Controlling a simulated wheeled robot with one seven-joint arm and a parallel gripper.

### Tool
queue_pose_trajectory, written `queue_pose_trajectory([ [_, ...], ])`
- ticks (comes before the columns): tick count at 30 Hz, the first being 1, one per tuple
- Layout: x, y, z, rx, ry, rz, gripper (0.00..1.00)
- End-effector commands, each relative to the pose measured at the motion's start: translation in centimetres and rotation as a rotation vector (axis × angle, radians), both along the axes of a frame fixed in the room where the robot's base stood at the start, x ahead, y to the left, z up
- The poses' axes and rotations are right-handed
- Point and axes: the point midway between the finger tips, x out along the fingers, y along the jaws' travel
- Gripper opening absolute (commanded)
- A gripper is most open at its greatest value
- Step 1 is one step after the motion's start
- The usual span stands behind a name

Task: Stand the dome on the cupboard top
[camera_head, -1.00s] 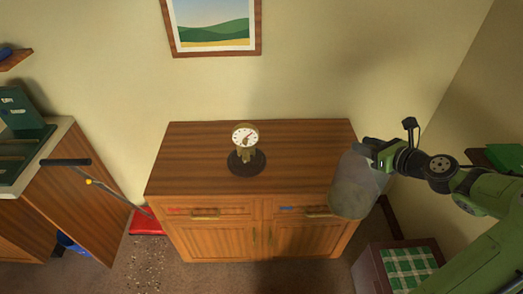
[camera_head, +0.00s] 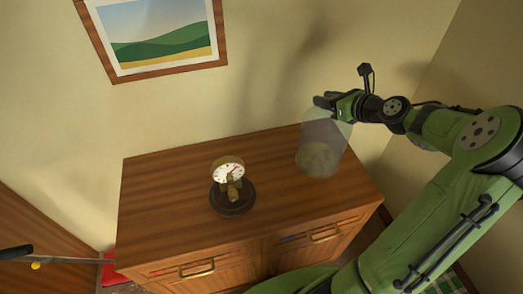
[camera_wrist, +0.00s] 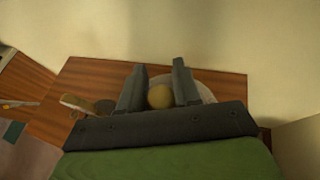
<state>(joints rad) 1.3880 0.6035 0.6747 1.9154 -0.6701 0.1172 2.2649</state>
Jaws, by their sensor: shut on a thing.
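The clear glass dome (camera_head: 323,145) hangs upright from my gripper (camera_head: 328,102) over the right part of the cupboard top (camera_head: 165,195). I cannot tell whether its lower rim touches the wood. In the wrist view, my gripper's two fingers (camera_wrist: 158,88) are shut on the dome's round brownish knob (camera_wrist: 160,97).
A small brass clock (camera_head: 228,172) with a white face stands on a dark round base (camera_head: 233,204), left of the dome. Bare wood lies between them. A framed landscape picture (camera_head: 155,38) hangs on the wall behind. Drawers with brass handles (camera_head: 325,235) face the front.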

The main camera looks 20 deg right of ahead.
Motion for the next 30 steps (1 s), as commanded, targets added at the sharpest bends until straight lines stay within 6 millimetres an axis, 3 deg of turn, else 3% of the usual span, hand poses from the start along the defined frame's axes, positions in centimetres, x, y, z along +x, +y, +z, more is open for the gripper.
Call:
queue_pose_trajectory([
  [2,0.0,0.0,-0.4,0.001,-0.001,0.001,0.00],
  [9,0.0,0.1,-5.7,0.004,0.000,0.002,0.00],
  [18,0.0,0.1,-10.1,0.002,-0.001,0.001,0.00],
  [26,0.0,0.0,-10.1,0.000,-0.001,0.001,0.00],
  [27,0.0,0.0,-10.3,0.000,0.001,0.001,0.34],
  [30,0.0,0.0,-10.2,0.000,0.000,0.001,0.49],
])
